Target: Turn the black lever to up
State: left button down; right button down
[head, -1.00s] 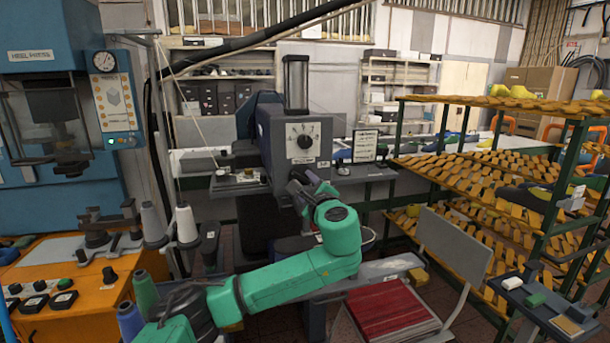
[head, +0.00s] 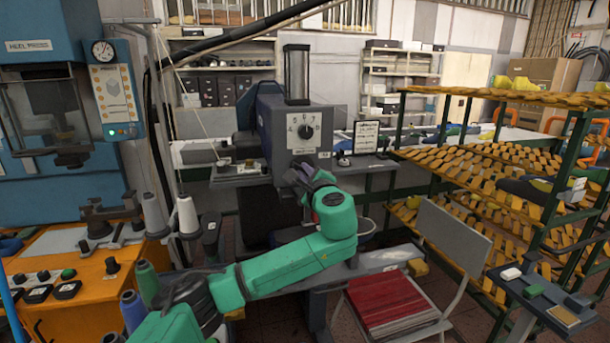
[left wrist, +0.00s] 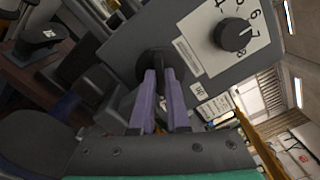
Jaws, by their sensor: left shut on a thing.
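The grey-blue machine (head: 276,125) stands in the middle of the head view, with a white numbered dial plate and a black knob (head: 306,131) on its front. The knob also shows in the left wrist view (left wrist: 233,35), clear of my fingers. My left gripper (head: 302,172) is at the machine's front, below the dial. In the left wrist view its purple fingers (left wrist: 160,76) are shut on the black lever (left wrist: 154,60), a dark part mostly hidden by the fingertips. The lever's angle is hard to tell. My right gripper is not in view.
A chair with a red seat (head: 392,304) stands right of my left arm. A rack with yellow-orange shelves (head: 485,165) fills the right side. An orange bench (head: 75,265) with thread cones is at the left. A small sign (head: 366,137) stands right of the machine.

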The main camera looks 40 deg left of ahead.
pick_arm(q)
jog(key=shift+f+n+b, duration=0.35)
jog(key=shift+n+b, duration=0.25)
jog(key=shift+b, duration=0.05)
jog(key=n+b, duration=0.5)
jog(key=shift+f, duration=0.15)
jog(key=n+b, duration=0.3)
jog(key=n, duration=0.1)
jog(key=shift+n+b, duration=0.65)
jog(key=shift+n, duration=0.85)
jog(key=shift+r, duration=0.2)
jog(key=c, duration=0.9)
grip_release()
jog(key=shift+s, duration=0.1)
